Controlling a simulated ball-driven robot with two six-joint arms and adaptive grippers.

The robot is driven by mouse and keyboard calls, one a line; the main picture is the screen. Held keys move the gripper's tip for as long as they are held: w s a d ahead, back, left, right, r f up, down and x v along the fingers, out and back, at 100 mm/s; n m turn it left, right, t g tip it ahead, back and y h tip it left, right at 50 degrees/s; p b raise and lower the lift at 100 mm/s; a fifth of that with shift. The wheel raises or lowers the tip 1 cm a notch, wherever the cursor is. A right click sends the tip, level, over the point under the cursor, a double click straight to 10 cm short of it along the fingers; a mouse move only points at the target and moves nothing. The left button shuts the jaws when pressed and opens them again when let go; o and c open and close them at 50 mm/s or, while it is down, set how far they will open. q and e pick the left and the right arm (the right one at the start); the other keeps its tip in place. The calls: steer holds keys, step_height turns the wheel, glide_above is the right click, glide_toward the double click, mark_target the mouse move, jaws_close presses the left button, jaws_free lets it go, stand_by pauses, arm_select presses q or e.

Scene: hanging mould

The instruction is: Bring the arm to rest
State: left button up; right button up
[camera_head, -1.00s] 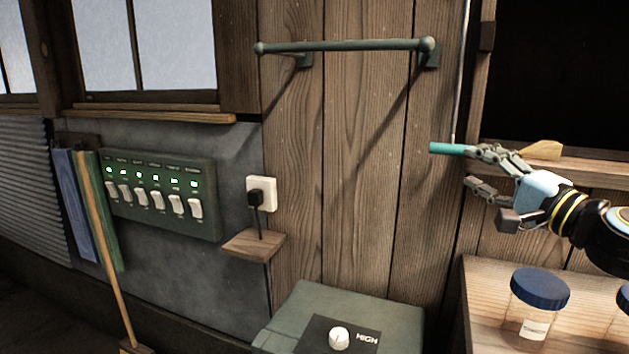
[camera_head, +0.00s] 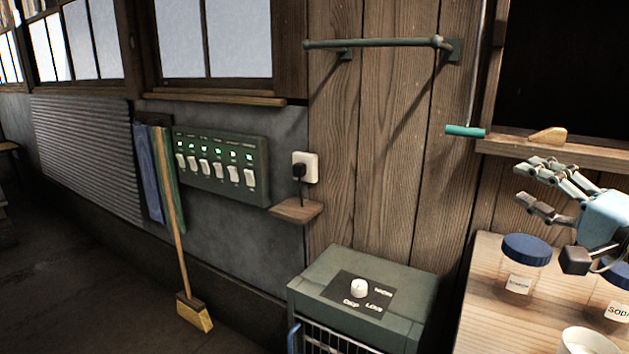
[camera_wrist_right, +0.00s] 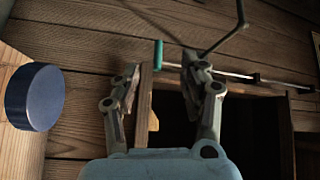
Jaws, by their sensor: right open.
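My right gripper (camera_head: 527,181) is at the right of the head view, its fingers spread and empty, pointing left. It is below and to the right of a teal handle (camera_head: 465,131) at the lower end of a thin upright rod, with a clear gap between them in the head view. Nothing is between the fingers. My left gripper is not in view.
A wooden shelf (camera_head: 468,300) with blue-lidded jars (camera_head: 526,251) lies below the gripper. A wooden wedge (camera_head: 548,135) lies on the sill above it. A green rail (camera_head: 380,43), switch panel (camera_head: 221,166), heater (camera_head: 330,270) and broom (camera_head: 195,310) stand further left.

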steer(key=s+a+f+n+g, duration=0.3)
steer(key=s+a+f, duration=0.1)
steer(key=s, duration=0.1)
steer(key=s+a+f+n+g+y, duration=0.1)
steer(key=s+a+f+n+g, duration=0.2)
steer(key=s+a+f+n, duration=0.1)
steer(key=s+a+f+n+g, duration=0.2)
steer(key=s+a+f+n, duration=0.2)
steer(key=s+a+f, duration=0.1)
steer(key=shift+s+a+f+g+y, duration=0.1)
steer(key=shift+s+a+g+y, duration=0.25)
steer(key=shift+s+a, duration=0.4)
steer(key=s+d+f+g+h, duration=0.3)
steer(key=s+d+f+h, duration=0.15)
steer(key=s, duration=0.35)
steer(key=s+d+f+g+h, duration=0.3)
steer(key=s+d+h, duration=0.2)
steer(key=s, duration=0.3)
step_height(320, 180, down, 30)
steer(key=s+d+g+b, duration=0.1)
steer(key=s+d+b, duration=0.1)
steer(key=s+b, duration=0.15)
arm_select(q)
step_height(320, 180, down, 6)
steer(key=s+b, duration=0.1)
steer(key=b, duration=0.1)
steer(key=shift+b, duration=0.3)
arm_select(e)
steer(key=s+d+f+g, duration=0.1)
steer(key=s+f, duration=1.6)
